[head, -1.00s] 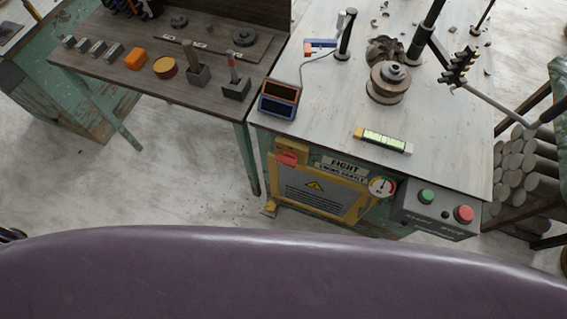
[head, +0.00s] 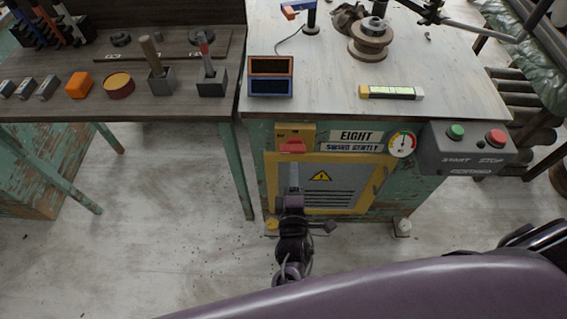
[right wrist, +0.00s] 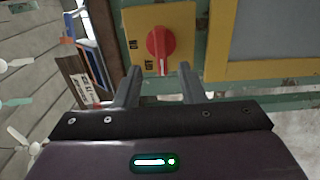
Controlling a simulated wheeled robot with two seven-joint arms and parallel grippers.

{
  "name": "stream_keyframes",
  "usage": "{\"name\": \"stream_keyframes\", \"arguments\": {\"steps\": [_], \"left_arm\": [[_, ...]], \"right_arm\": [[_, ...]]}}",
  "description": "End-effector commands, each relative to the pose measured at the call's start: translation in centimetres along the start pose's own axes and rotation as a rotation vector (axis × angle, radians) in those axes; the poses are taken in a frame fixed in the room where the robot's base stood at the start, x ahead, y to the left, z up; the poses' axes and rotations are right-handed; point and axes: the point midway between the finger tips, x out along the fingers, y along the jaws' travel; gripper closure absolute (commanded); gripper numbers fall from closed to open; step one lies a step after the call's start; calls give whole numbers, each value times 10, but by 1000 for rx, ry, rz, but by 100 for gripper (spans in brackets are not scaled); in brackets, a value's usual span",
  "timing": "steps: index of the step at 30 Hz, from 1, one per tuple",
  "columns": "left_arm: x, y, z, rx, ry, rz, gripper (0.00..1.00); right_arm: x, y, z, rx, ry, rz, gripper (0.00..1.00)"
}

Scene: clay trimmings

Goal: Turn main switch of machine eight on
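The main switch is a red knob (head: 292,147) on a yellow plate (head: 283,131) on the front of the machine labelled EIGHT (head: 358,136). In the right wrist view the knob (right wrist: 160,48) has a raised ridge running roughly up and down the picture, with ON and OFF printed to its left. I cannot tell for certain which mark it points to. My right gripper (head: 293,172) is just in front of and below the knob in the head view. In the right wrist view its fingers (right wrist: 159,77) are apart and empty, with the knob just beyond the tips. My left gripper is not in view.
A grey start/stop box (head: 440,160) and a round gauge (head: 402,143) sit right of the switch. A yellow-framed warning panel (head: 376,190) is below. A wooden bench (head: 110,105) adjoins at left.

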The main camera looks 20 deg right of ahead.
Motion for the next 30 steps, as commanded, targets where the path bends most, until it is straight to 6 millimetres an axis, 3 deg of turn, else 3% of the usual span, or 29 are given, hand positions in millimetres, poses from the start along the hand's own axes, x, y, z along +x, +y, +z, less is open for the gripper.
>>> {"name": "stream_keyframes", "arguments": {"steps": [12,23,30], "left_arm": [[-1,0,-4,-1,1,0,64],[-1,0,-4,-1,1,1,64],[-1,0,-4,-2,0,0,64]], "right_arm": [[62,0,1,0,1,-2,64],[70,-1,1,1,0,-5,64],[70,-1,1,1,0,-5,91]]}}
